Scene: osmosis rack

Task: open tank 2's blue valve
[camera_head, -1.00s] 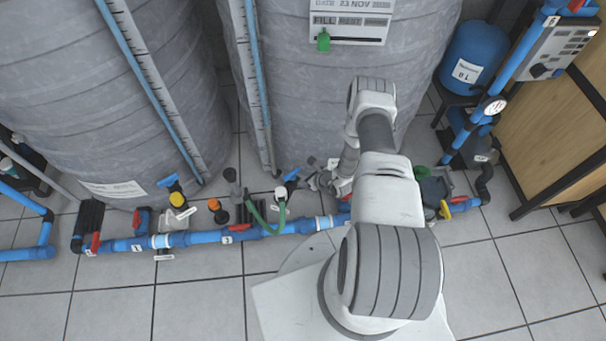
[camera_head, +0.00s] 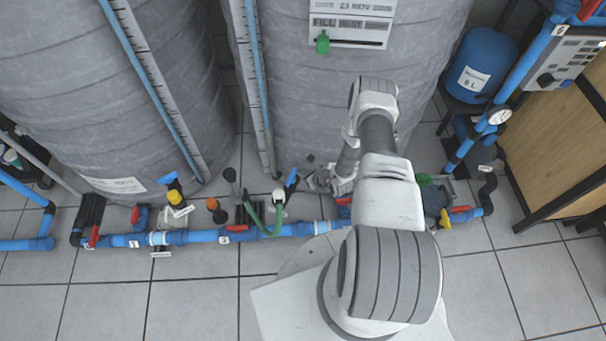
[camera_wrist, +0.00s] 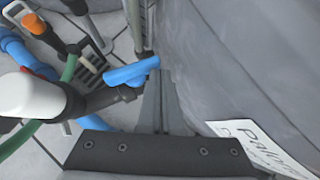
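A blue valve handle (camera_head: 291,178) stands at the foot of the right-hand grey tank (camera_head: 350,95), beside a white-capped fitting with a green hose. I cannot read a tank number. In the wrist view the blue handle (camera_wrist: 132,72) lies slanted, close to the tank wall. My gripper (camera_head: 318,182) is low at the tank's foot, just right of this handle. In the wrist view my gripper's fingers (camera_wrist: 160,88) are together with nothing seen between them, their tips close to the handle's right end. I cannot tell whether they touch it.
Another blue handle (camera_head: 168,179) stands by the left tank (camera_head: 120,90). A blue pipe (camera_head: 200,236) with red-handled valves (camera_head: 237,228) runs along the floor. A green hose (camera_head: 262,225) and an orange-capped fitting (camera_head: 212,204) are left of my gripper. The front floor is clear.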

